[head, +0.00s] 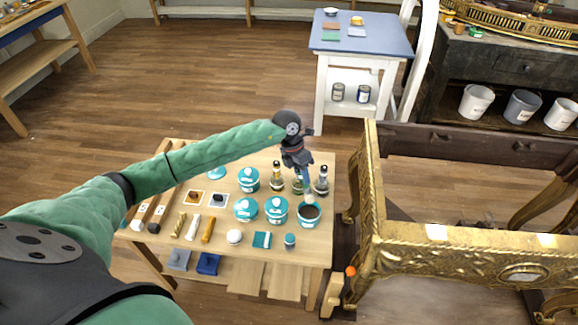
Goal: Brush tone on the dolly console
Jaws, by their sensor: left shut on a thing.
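My left gripper (300,168) is shut on a slim brush (308,188) with a bluish shaft, pointing down. The brush's pale lower end is at or just above the mouth of an open teal pot (308,220) with dark brown tone; I cannot tell if it touches the tone. The gilt console (460,247), carved and gold along its front rail, stands to the right of the worktable. A wooden dolly part (333,297) shows at its lower left. My right gripper is out of view.
The worktable (185,153) carries several lidded teal pots (276,210), glass bottles (321,180) close to my gripper, brushes (193,228) and a white ball (234,237). A blue-topped table (360,38) stands behind. Open wooden floor lies at the back left.

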